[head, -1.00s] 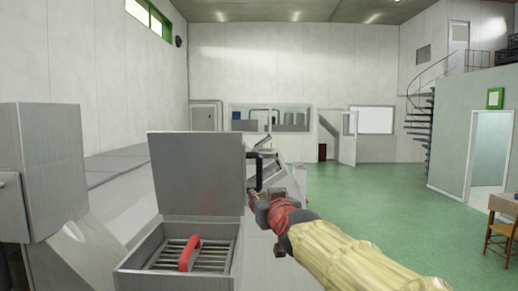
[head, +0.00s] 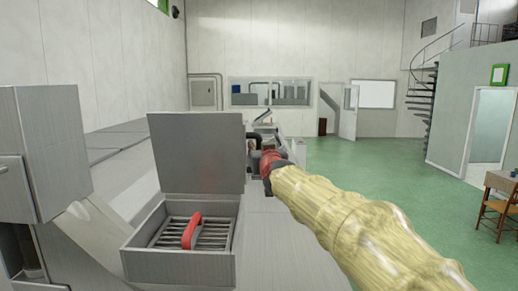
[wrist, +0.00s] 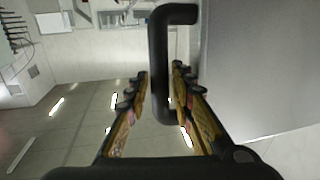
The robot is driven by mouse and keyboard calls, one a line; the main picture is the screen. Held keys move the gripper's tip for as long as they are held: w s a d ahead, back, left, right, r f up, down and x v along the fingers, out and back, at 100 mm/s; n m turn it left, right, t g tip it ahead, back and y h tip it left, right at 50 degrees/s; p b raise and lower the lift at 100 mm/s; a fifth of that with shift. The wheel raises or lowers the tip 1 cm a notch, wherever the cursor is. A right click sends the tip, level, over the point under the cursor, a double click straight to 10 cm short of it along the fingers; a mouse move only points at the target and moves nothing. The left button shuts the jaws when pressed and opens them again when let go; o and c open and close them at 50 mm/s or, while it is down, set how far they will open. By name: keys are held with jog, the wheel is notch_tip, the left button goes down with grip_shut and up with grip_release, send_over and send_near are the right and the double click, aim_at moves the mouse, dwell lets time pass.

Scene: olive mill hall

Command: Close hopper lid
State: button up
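The hopper lid (head: 197,152) is a flat grey metal panel standing upright, open, at the back of the hopper box (head: 178,267). A red handle (head: 191,231) lies on the grate inside the hopper. The black lid handle (head: 250,138) sticks out at the lid's right side. In the wrist view the handle (wrist: 163,70) runs between the two fingers of my gripper (wrist: 161,88), with the lid's grey face (wrist: 255,70) at the right. In the head view my gripper (head: 255,158) is partly hidden beside the lid.
Grey machine housing (head: 50,140) stands at the left, with a sloping chute (head: 95,230) beside the hopper. Green floor (head: 350,180) is open to the right. A wooden table (head: 503,181) and chair (head: 497,215) stand at the far right.

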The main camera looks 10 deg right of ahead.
jog(key=shift+c, duration=1.4)
grip_shut()
